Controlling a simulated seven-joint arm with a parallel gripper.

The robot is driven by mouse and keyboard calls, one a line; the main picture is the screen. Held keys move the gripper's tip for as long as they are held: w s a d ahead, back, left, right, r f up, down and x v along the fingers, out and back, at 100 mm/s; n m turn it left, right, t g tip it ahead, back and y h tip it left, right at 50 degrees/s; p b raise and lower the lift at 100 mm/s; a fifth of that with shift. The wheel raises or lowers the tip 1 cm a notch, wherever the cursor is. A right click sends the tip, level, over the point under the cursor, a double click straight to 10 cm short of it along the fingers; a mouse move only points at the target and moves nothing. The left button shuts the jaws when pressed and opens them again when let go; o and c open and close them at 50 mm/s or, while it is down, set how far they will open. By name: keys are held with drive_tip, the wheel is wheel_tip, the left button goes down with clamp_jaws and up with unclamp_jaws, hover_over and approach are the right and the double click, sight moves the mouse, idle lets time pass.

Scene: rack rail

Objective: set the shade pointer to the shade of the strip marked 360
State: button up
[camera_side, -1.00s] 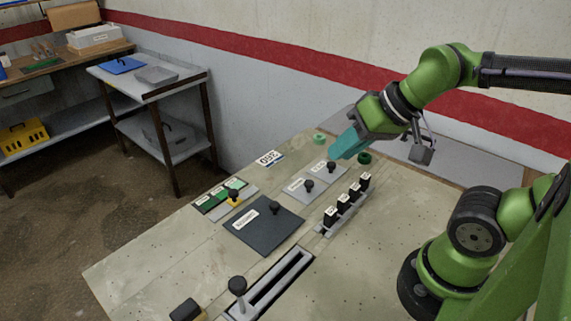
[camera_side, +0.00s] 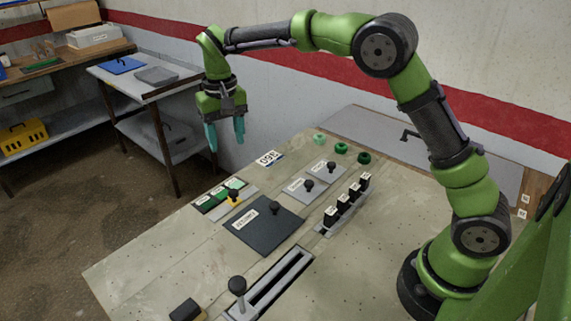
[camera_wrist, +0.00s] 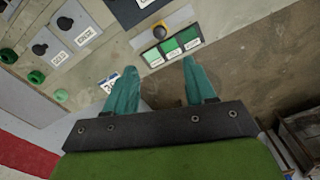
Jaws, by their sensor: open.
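The shade pointer (camera_side: 234,200) is a yellow slider with a dark knob on a grey plate, beside a panel of green labelled patches (camera_side: 207,204). In the wrist view the pointer (camera_wrist: 158,31) stands about opposite the middle patch (camera_wrist: 170,47). The white label marked 360 (camera_side: 268,158) lies at the table's far edge, upside down in the side view; in the wrist view the label (camera_wrist: 109,80) is partly hidden by a finger. Its strip's shade is too small to tell. My gripper (camera_side: 226,145) is open and empty, above and beyond the panel; its fingertips (camera_wrist: 162,64) show too.
A dark plate with a knob (camera_side: 262,232), grey plates with knobs (camera_side: 300,190) and a row of black labelled switches (camera_side: 344,205) stand nearby. Green round knobs (camera_side: 341,148) line the far right. A slotted rail with a lever (camera_side: 270,285) is in front.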

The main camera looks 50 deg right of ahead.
sight(233, 192)
drive_tip(key=shift+m, duration=0.3)
wheel_tip(233, 192, down, 15)
drive_tip(key=shift+f, duration=0.1)
idle(0.4)
clamp_jaws()
